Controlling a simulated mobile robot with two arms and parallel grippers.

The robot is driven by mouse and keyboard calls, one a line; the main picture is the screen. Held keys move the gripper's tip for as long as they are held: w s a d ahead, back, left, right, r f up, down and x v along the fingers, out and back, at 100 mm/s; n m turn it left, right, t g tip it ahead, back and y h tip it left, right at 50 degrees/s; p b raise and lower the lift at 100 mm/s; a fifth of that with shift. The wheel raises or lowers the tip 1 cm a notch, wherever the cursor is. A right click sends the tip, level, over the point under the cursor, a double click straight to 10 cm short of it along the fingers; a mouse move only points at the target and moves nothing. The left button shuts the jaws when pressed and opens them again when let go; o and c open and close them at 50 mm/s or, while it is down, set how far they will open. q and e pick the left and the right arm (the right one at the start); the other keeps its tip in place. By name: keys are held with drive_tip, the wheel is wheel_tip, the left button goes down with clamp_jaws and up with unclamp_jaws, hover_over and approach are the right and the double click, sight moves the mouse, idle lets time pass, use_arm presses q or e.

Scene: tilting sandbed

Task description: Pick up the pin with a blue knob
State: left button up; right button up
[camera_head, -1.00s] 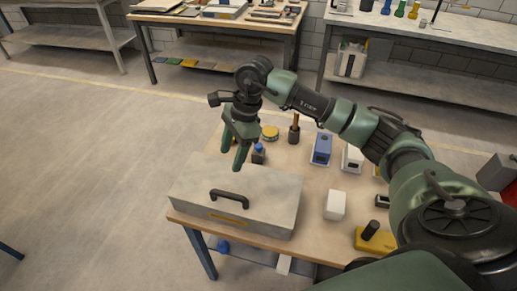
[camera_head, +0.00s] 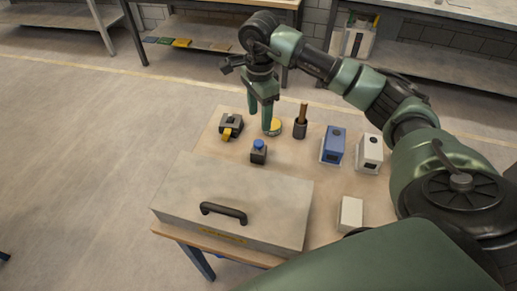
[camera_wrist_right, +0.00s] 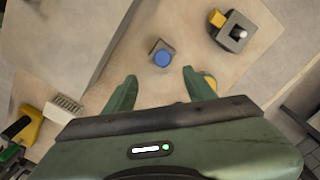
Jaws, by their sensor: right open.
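The pin's blue knob (camera_head: 259,143) sits on top of a small dark grey square block (camera_head: 258,156) on the table, behind the grey box. Any shaft below the knob is hidden. My right gripper (camera_head: 260,113) is open and empty, pointing down, and appears just above and beyond the knob in the head view. In the right wrist view the blue knob (camera_wrist_right: 162,58) shows beyond the open fingertips (camera_wrist_right: 160,77), between their lines and apart from both. My left gripper is not in view.
A large grey box (camera_head: 235,195) with a black handle fills the table's near left. A dark block with a yellow part (camera_head: 231,125), a yellow-topped disc (camera_head: 273,128) and a pot with a brown stick (camera_head: 301,125) stand around the block. Blue (camera_head: 334,145) and white (camera_head: 368,152) boxes stand right.

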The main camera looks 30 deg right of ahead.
sight(259, 142)
wheel_tip(259, 142, down, 4)
drive_tip(key=shift+w+r+b, duration=0.1)
drive_tip(key=shift+r+b, duration=0.1)
drive_tip(key=shift+b, duration=1.05)
wheel_tip(259, 142, down, 2)
drive_tip(key=shift+p, duration=0.35)
drive_tip(key=shift+f, duration=0.4)
wheel_tip(259, 142, down, 4)
drive_tip(key=shift+w+r+p, duration=0.15)
drive_tip(key=shift+p, duration=0.8)
drive_tip(key=shift+f, duration=0.55)
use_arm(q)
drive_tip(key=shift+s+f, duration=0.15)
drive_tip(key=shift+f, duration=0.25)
use_arm(e)
clamp_jaws()
